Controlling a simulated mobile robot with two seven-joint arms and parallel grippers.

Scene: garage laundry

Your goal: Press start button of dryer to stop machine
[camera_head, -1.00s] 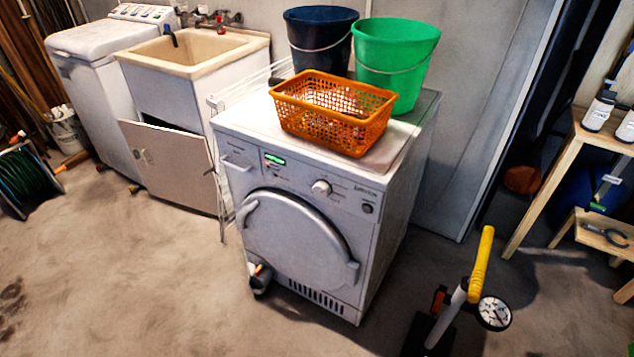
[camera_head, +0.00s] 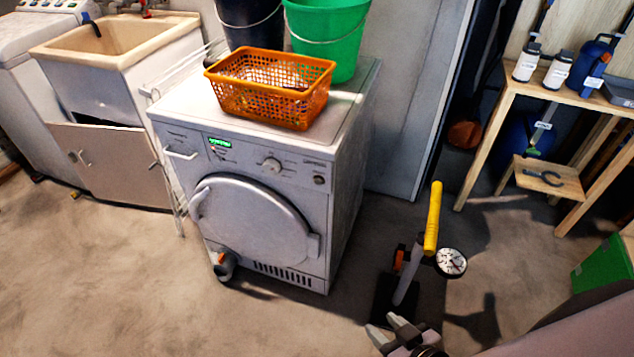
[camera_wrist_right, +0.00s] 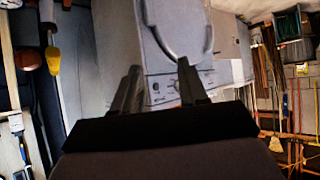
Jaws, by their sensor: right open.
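The dryer (camera_head: 262,222) is a white front-loader with a round door, left of centre in the head view. Its top panel has a lit green display (camera_head: 219,142), a round knob (camera_head: 271,165) and a small dark round button (camera_head: 319,180) near the right corner. My right gripper (camera_head: 386,329) is at the bottom of the head view, low and right of the dryer, apart from it. In the right wrist view the open fingers (camera_wrist_right: 158,72) are empty and point toward the dryer (camera_wrist_right: 168,58), which appears turned over. My left gripper is not in view.
A tyre pump (camera_head: 433,218) with yellow handle and gauge stands between my right gripper and the workbench (camera_head: 500,135). An orange basket (camera_head: 225,97) and green bucket (camera_head: 340,45) stand on the dryer. A sink (camera_head: 120,38) is at left.

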